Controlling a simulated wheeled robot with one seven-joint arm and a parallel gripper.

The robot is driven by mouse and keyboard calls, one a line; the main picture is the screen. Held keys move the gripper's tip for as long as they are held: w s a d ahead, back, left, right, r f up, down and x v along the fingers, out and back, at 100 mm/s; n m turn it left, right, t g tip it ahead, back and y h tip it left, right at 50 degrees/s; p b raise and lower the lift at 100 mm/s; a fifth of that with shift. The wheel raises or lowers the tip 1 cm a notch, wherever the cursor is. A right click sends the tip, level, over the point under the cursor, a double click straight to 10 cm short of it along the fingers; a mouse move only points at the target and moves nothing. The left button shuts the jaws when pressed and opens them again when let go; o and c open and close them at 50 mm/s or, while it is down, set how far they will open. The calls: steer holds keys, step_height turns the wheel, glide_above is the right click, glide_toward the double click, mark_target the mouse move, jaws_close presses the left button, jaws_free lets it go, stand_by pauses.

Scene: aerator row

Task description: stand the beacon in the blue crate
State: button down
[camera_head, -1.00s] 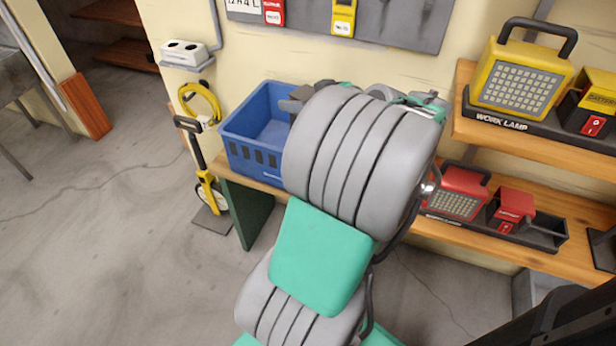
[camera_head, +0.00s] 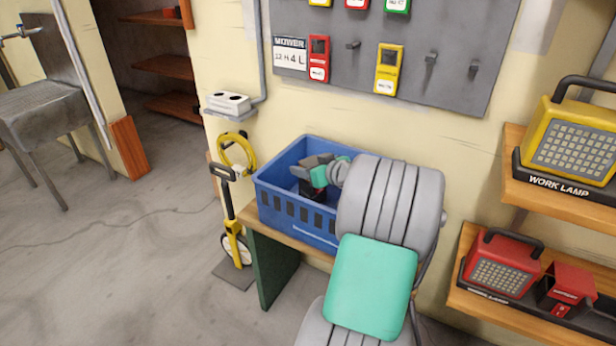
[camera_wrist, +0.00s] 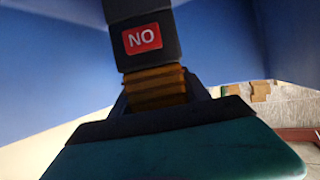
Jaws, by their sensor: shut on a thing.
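The beacon, with a dark body (camera_wrist: 150,20), a red "NO" label and an amber ribbed part, is in my gripper (camera_wrist: 160,100). The dark jaws are shut around the amber part, and the dark body extends beyond them. In the head view my gripper (camera_head: 310,172) is inside the open top of the blue crate (camera_head: 285,215), with a dark part low between the walls. Blue walls also fill much of the wrist view (camera_wrist: 50,60). The beacon's far end is out of view, so I cannot tell whether it touches the crate floor.
The crate stands on a wooden shelf (camera_head: 262,222) against the cream wall. A yellow measuring wheel (camera_head: 232,215) stands left of it. A yellow work lamp (camera_head: 575,140) and a red work lamp (camera_head: 502,265) sit on shelves at right. A tool board (camera_head: 440,60) hangs above.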

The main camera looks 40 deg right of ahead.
steer(key=shift+f, duration=0.9)
steer(key=shift+f+b, duration=0.2)
steer(key=shift+b, duration=0.1)
steer(key=c, duration=0.5)
jaws_free()
steer(key=shift+s, duration=0.1)
steer(key=shift+r, duration=0.15)
steer(key=shift+s+r+p, duration=0.15)
steer(key=shift+s+p, duration=0.2)
steer(key=p+v, duration=0.1)
steer(key=v, duration=0.5)
steer(key=shift+s+a, duration=0.1)
steer(key=shift+s, duration=0.25)
steer(key=shift+r, duration=0.1)
